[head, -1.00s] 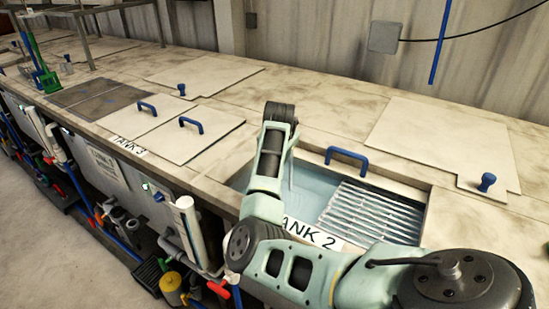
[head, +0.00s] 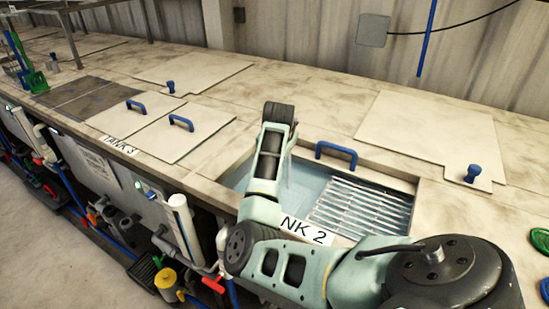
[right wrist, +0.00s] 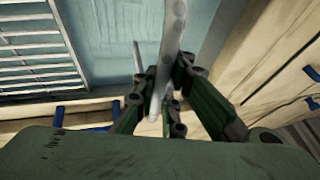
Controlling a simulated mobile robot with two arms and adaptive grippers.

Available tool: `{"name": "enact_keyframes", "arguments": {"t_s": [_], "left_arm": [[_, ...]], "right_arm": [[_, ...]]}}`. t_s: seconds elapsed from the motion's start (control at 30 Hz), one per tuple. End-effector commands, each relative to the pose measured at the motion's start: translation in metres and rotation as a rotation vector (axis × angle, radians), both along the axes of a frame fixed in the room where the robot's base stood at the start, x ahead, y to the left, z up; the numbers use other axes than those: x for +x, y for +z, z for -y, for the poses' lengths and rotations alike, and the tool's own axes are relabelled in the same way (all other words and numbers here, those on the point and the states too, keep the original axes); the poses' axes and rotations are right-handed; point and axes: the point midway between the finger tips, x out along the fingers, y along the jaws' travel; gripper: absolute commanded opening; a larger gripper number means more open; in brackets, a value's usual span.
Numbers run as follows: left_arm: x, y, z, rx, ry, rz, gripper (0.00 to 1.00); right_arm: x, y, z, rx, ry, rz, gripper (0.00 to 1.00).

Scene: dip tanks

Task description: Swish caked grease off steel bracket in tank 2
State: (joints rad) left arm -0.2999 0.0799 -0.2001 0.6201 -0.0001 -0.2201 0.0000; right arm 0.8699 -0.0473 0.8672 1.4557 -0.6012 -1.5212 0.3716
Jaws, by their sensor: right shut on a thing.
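Tank 2 (head: 231,181) is open, with pale blue liquid and a slatted metal rack (head: 362,206) on its right side. Its label (head: 303,230) is partly covered by my right arm, which reaches over the tank's left part. In the right wrist view my right gripper (right wrist: 160,88) is shut on the steel bracket (right wrist: 173,40), a pale grey strip with small dark spots. I cannot tell whether these are holes or grease. The bracket appears against the tank's liquid, and whether it touches it is unclear. My left gripper is not in view.
A blue handle (head: 336,153) stands at tank 2's back edge. Closed lids with blue handles cover tank 3 (head: 185,138) to the left. A pale cover with a blue knob (head: 473,174) lies to the right. Pipes and valves (head: 180,225) run along the front.

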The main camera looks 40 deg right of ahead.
Motion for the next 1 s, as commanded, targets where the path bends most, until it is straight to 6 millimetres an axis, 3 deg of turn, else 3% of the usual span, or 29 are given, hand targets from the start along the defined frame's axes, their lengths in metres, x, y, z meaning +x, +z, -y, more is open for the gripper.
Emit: {"name": "enact_keyframes", "arguments": {"t_s": [0.53,1.0], "left_arm": [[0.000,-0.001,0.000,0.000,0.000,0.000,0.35],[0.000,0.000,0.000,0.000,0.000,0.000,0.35]], "right_arm": [[0.039,0.003,-0.010,-0.005,-0.001,0.005,0.00],[0.020,0.003,-0.005,-0.004,-0.001,0.005,0.00]]}}
